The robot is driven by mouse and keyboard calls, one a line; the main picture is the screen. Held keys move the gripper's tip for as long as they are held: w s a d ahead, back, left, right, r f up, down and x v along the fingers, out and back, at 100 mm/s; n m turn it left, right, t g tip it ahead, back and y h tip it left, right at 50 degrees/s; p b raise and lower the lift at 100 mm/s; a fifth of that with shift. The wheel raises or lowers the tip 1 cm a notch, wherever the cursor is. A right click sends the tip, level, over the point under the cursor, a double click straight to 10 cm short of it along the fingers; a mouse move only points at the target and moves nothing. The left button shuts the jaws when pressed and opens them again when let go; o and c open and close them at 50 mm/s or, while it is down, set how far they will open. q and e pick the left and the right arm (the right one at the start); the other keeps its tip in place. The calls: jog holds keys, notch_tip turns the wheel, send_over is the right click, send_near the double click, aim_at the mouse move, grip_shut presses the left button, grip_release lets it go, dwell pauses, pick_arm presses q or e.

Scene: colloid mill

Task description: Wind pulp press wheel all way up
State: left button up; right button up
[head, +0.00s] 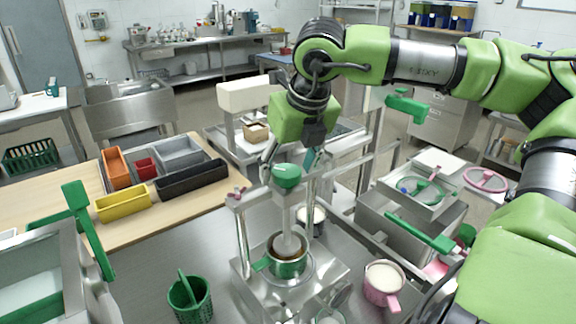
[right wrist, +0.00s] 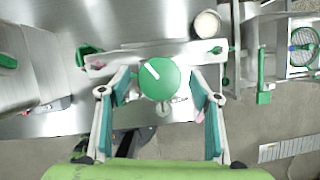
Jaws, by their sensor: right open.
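The press wheel is a green round knob (head: 287,176) with a white mark, on top of a metal press frame (head: 241,220). My right gripper (head: 293,158) points down just above the knob, fingers spread to either side. In the right wrist view, the knob (right wrist: 160,79) sits between the open teal-padded fingers (right wrist: 163,90), with gaps on both sides. My left gripper is not in view.
A green basket (head: 190,299) stands left of the press and a pink cup (head: 382,283) stands right. A table with coloured bins (head: 122,205) is at left. A steel box with green handles (head: 408,222) is at right. Metal posts stand close behind the press.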

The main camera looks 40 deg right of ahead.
jog(key=c, duration=1.1)
jog(key=shift+c, duration=0.2)
jog(key=shift+n, duration=0.3)
